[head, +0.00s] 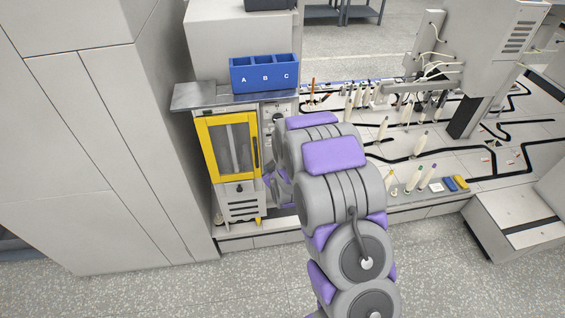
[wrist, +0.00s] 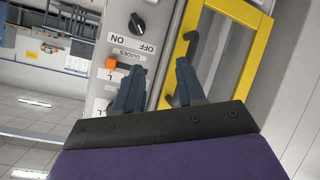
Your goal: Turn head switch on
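In the wrist view, which looks upside down, a pale control panel (wrist: 160,25) carries a black rotary knob (wrist: 137,22) with ON and OFF marks. A label reading GUIDES sits beside those marks. An orange control (wrist: 112,62) is at the left near my gripper. I cannot read which control is the head switch; part of the panel is hidden behind my fingers. My gripper (wrist: 160,68) is open and empty, its two fingers apart in front of the panel. In the head view my arm hides the gripper and most of the panel (head: 283,108).
A yellow-framed door (head: 203,150) with a dark handle (wrist: 191,44) is beside the panel. A blue bin marked A, B, C (head: 264,74) stands on top. Tall grey cabinets (head: 95,130) are at left. The bobbin table (head: 400,165) spreads right. The floor in front is clear.

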